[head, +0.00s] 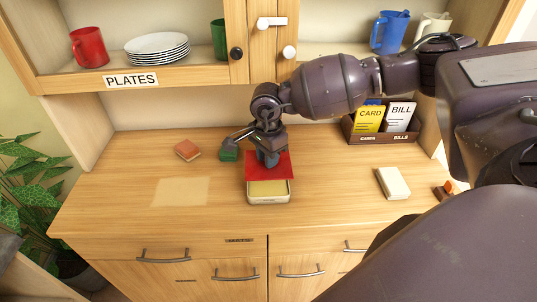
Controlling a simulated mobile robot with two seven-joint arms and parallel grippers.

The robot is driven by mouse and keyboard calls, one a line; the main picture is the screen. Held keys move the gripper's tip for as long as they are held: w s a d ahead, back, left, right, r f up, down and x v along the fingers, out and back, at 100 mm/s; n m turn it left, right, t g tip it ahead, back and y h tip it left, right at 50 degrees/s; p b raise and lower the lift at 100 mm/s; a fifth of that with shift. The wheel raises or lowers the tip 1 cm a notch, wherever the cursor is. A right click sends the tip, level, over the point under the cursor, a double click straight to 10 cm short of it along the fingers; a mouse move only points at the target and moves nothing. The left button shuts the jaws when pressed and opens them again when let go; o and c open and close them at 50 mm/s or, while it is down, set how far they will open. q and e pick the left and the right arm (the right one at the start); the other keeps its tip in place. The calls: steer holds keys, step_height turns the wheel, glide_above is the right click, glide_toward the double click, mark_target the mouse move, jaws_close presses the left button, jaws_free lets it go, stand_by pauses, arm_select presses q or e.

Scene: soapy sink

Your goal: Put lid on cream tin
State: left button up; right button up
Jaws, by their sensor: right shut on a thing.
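The cream tin (268,198) stands on the counter near its middle, with its yellowish inside showing at the front. A red square lid (282,172) is over the rear part of the tin, set back from the tin's front rim. I cannot tell whether it touches the tin. My right gripper (267,158) is directly above the lid and shut on it. The gripper hides the lid's middle and the exact grip. My left gripper is not in view.
An orange-red block (187,150) and a dark green item (229,152) lie left of the lid. A card and bill holder (380,136) and a white block (393,183) are at right. Cupboards (190,75) overhang the back. The front left counter is clear.

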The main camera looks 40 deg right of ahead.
steer(key=shift+f+b, duration=1.05)
steer(key=shift+f, duration=1)
steer(key=shift+f+b, duration=0.55)
steer(key=shift+f, duration=0.35)
steer(key=shift+f, duration=0.1)
steer(key=shift+f, duration=0.1)
steer(key=o, duration=1.5)
steer(key=shift+c, duration=0.2)
steer(key=shift+r, duration=0.2)
